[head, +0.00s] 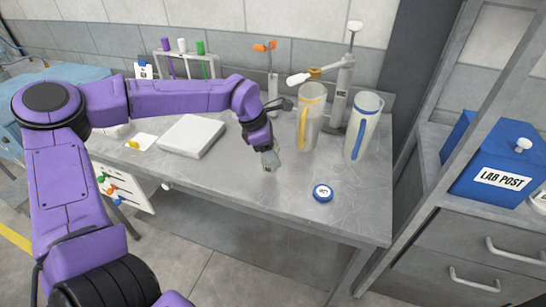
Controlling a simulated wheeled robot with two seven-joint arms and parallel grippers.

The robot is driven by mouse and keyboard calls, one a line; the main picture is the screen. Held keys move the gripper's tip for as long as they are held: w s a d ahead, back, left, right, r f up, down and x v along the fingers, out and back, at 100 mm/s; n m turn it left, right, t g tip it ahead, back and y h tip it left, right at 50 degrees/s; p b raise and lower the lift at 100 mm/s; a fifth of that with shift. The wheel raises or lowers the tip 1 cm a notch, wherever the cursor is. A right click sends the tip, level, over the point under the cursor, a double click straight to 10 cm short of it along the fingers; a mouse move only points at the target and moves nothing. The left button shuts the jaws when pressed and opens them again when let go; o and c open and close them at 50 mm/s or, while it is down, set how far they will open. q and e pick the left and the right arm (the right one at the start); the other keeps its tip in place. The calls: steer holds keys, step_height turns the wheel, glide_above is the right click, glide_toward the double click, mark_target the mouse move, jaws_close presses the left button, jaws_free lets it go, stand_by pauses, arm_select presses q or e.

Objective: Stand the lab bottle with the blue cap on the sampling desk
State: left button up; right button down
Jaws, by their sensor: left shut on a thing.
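My left gripper (269,158) points down over the middle of the steel desk (250,195). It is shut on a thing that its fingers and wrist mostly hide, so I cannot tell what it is. I cannot make out a lab bottle with a blue cap for certain. A round blue-rimmed piece with a white top (322,193) sits on the desk, right of and nearer than the gripper. My right gripper is not in view.
A white slab (192,136) lies to the left. A blue lab post box (499,155) is on the right shelf.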

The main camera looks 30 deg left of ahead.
arm_select(q)
steer(key=shift+f, duration=1.6)
steer(key=o, duration=1.1)
steer(key=shift+r, duration=0.1)
steer(key=shift+r, duration=0.35)
steer(key=b+v, duration=0.1)
steer(key=v, duration=1)
steer(key=shift+s+a+r, duration=0.1)
steer(key=shift+r, duration=0.1)
